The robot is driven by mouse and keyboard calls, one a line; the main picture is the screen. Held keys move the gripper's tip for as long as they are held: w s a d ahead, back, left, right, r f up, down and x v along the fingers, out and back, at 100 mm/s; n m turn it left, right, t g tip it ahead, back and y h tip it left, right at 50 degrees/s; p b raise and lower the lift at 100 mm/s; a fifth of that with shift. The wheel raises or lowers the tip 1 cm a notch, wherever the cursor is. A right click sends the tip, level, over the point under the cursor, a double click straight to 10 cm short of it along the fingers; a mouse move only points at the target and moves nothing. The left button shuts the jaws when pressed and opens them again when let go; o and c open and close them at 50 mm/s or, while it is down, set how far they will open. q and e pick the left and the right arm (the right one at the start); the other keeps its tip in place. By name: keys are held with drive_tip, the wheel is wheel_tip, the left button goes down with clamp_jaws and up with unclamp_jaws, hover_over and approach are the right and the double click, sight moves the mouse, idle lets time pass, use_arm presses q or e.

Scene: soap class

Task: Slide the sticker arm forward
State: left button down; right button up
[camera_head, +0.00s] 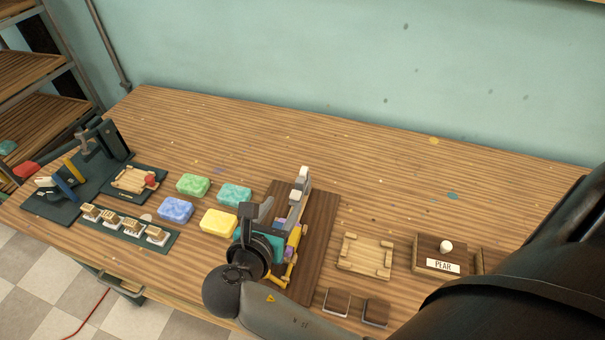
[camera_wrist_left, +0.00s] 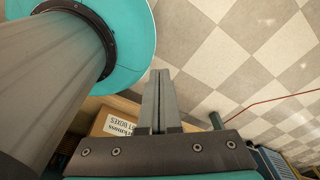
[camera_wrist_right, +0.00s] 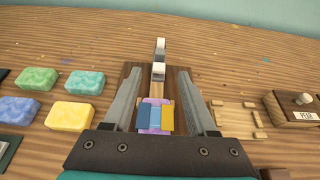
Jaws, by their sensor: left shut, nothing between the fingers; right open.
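The sticker arm seems to be the pale wooden bar with light grey end blocks (camera_head: 302,182) on a dark wooden board (camera_head: 322,222). In the right wrist view the grey blocks (camera_wrist_right: 160,70) stand upright at the bar's far end. A purple, blue and yellow piece (camera_wrist_right: 155,117) sits nearer. My right gripper (camera_head: 275,215) is open above the board, with one finger on each side of the bar. I cannot tell whether it touches. It partly hides the near end. My left gripper (camera_wrist_left: 160,75) is shut and empty, away from the table; the tiled floor shows beyond it.
Green (camera_head: 193,185), teal (camera_head: 235,195), blue (camera_head: 175,209) and yellow (camera_head: 219,223) soaps lie left of the board. A wooden tray (camera_head: 365,255) and a box labelled PEAR (camera_head: 440,250) stand to its right. A row of stamps (camera_head: 123,228) and a press (camera_head: 100,150) are farther left.

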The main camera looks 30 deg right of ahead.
sight(300, 181)
drive_tip(key=b+x, duration=0.1)
drive_tip(key=x, duration=0.4)
drive_tip(key=shift+w+d+f, duration=0.1)
drive_tip(key=shift+d+f, duration=0.1)
drive_tip(key=shift+d, duration=0.05)
drive_tip(key=b+x, duration=0.2)
drive_tip(key=x, duration=0.6)
drive_tip(key=shift+d, duration=0.1)
use_arm(q)
drive_tip(key=f, duration=0.3)
drive_tip(key=shift+s+a+f, duration=0.1)
drive_tip(key=shift+s, duration=0.2)
drive_tip(key=shift+s+a, duration=0.2)
use_arm(e)
clamp_jaws()
